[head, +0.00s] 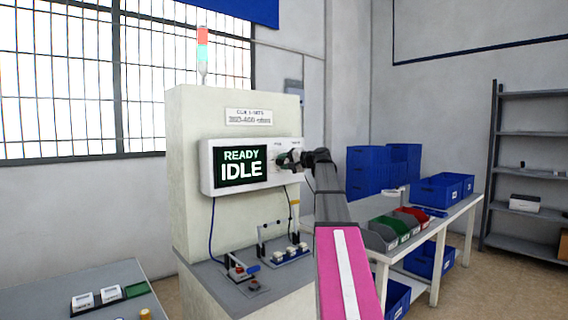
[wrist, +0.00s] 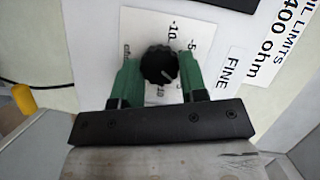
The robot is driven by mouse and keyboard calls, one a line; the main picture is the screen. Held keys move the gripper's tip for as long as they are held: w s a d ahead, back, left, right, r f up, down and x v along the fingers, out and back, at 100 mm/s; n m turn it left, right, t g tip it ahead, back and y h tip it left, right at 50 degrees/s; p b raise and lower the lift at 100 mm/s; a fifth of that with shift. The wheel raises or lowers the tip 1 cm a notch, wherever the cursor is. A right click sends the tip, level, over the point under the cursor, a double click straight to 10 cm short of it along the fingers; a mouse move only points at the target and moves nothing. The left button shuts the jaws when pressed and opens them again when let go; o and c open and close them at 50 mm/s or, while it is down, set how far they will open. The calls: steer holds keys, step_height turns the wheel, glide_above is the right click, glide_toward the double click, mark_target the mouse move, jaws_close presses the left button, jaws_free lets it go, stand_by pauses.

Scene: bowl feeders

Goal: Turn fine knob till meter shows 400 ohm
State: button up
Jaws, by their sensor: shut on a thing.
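The black ribbed fine knob (wrist: 159,62) sits between the green fingers of my gripper (wrist: 159,70) in the wrist view, on a white dial plate (wrist: 135,25) with printed numbers. The gripper is shut on the knob, one finger on each side. A "FINE" label (wrist: 234,68) is to its right. In the head view, the meter (head: 240,168) reads "READY IDLE" and gives no ohm value. My gripper (head: 288,158) is at the meter's right end and hides most of the knob there.
A limits label (head: 249,117) is on the cabinet (head: 190,120) above the meter. Clamp fixtures (head: 240,268) with a blue lead stand on the ledge below. A bench (head: 440,225) with bins is on the right, and a table (head: 60,295) is at lower left.

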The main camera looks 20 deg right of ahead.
stand_by(0.3)
steer(key=o, duration=0.9)
steer(key=shift+s, duration=0.1)
steer(key=v, duration=1)
steer(key=shift+s+d+r, duration=0.15)
steer(key=shift+s+d, duration=0.1)
